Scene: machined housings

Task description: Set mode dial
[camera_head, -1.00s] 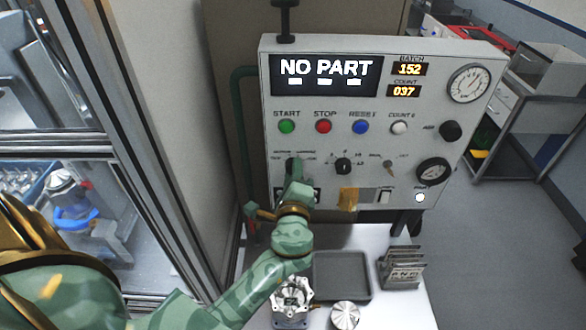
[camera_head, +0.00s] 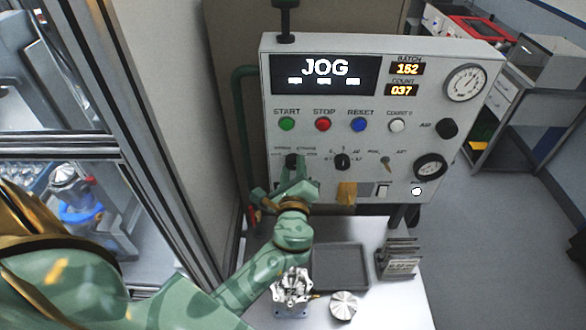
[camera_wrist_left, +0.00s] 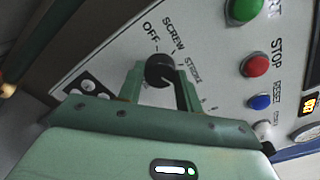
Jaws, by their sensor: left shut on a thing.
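The mode dial (camera_head: 293,161) is a black knob at the lower left of the grey control panel (camera_head: 440,70). My left gripper (camera_head: 294,168) reaches up to it and is shut on it. In the left wrist view the dial (camera_wrist_left: 160,71) sits between the two green fingers of the gripper (camera_wrist_left: 161,84). Labels OFF, SCREW and STROKE show around the dial there; further marks are partly hidden. The panel's display (camera_head: 325,68) reads JOG. My right gripper is not in view.
Green, red and blue buttons sit above the dial. A second black knob (camera_head: 342,161) is just to its right. Below, a white table holds a dark tray (camera_head: 340,267), a metal housing (camera_head: 291,291) and a round metal part (camera_head: 343,305). A glazed frame stands at left.

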